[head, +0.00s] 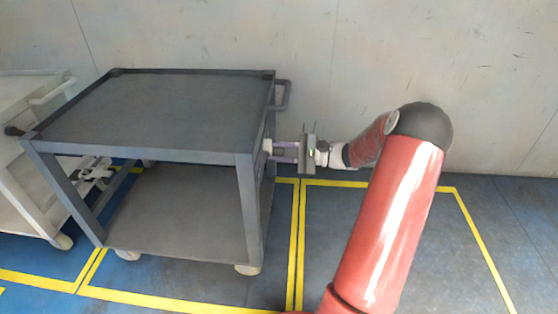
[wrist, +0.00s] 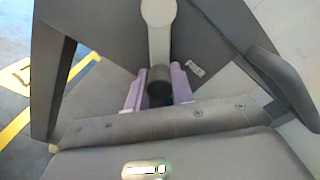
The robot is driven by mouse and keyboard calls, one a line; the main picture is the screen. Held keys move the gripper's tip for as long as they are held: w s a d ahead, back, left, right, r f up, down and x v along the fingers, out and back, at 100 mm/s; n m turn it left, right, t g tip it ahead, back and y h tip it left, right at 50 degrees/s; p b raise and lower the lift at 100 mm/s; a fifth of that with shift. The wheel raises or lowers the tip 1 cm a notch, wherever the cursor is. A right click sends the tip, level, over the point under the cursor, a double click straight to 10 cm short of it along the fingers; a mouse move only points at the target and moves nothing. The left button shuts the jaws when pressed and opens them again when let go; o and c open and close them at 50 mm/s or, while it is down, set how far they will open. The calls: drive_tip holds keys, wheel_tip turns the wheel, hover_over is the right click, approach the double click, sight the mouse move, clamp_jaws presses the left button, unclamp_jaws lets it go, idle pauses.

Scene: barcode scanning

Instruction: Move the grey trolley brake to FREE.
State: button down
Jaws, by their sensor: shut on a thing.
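The grey trolley (head: 170,105) stands against the wall, its side facing my arm. A pale brake lever (wrist: 158,38) is mounted on that side and ends in a dark round knob (wrist: 159,82). In the head view the lever (head: 267,145) is small and partly hidden. My gripper (head: 276,152) is at the trolley's side, and in the wrist view its purple fingers (wrist: 159,92) are shut on the knob, one on each side. A small label plate (wrist: 194,69) sits right of the knob; its text is too small to read.
A white trolley (head: 30,105) stands to the left with a pale mechanism on its side. A grey handle (head: 283,95) sticks out at the grey trolley's back right. Yellow lines (head: 296,240) mark floor bays. The floor right of the trolley is clear except for my arm.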

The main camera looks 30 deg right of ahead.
drive_tip(key=shift+w+d+f+n+b, duration=0.1)
drive_tip(key=shift+w+d+n+b, duration=0.2)
drive_tip(key=shift+n, duration=0.5)
drive_tip(key=shift+w, duration=0.1)
drive_tip(key=c, duration=1.2)
unclamp_jaws()
drive_tip(key=shift+r, duration=0.2)
drive_tip(key=v, duration=0.7)
drive_tip(key=shift+s+d, duration=0.25)
drive_tip(key=shift+d, duration=0.1)
